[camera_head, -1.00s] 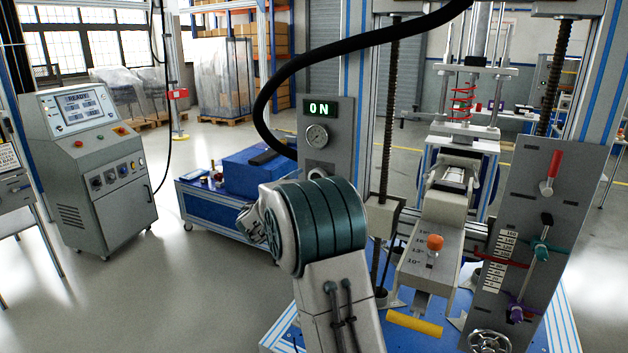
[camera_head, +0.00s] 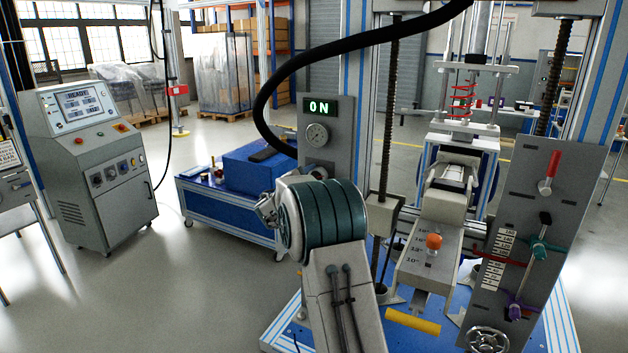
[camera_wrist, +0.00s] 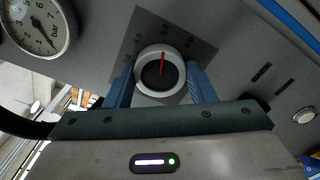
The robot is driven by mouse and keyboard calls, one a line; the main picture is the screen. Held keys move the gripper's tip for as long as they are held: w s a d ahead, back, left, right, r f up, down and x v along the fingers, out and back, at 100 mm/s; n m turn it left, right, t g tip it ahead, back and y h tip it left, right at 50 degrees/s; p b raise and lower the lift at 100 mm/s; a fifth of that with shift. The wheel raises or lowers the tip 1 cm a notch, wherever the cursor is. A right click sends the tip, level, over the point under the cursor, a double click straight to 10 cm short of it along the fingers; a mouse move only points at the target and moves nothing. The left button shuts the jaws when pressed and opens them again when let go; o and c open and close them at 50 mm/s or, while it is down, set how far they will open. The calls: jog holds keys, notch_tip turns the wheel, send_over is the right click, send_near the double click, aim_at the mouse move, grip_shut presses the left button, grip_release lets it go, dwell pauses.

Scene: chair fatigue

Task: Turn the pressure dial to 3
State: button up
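The pressure dial (camera_wrist: 160,70) is a round knob with a silver rim, a dark face and a red pointer. It sits on a dark scale plate (camera_wrist: 128,45) of the grey panel. In the wrist view the pointer points nearly straight up, and the scale numbers are too blurred to read surely. My gripper's (camera_wrist: 160,78) blue fingers lie flush against both sides of the dial and appear shut on it. In the head view my arm hides the gripper and part of the dial.
A pressure gauge (camera_wrist: 36,24) sits beside the dial, on the panel under a green "ON" display (camera_head: 319,106). A thick black hose (camera_head: 262,105) arcs close by my arm. The test machine with its orange knob (camera_head: 434,241) stands to the right.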

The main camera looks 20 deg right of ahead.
jog(key=shift+n, duration=0.4)
jog(key=n, duration=0.2)
jog(key=shift+n, duration=0.4)
jog(key=n+p, duration=0.1)
jog(key=n, duration=0.3)
jog(key=shift+r+n, duration=0.1)
jog(key=shift+n, duration=0.2)
jog(key=n+p, duration=0.2)
jog(key=n, duration=0.2)
jog(key=shift+p, duration=0.4)
jog(key=shift+n+p, duration=1)
jog(key=shift+n, duration=0.7)
jog(key=o, duration=1)
jog(key=shift+a, duration=0.1)
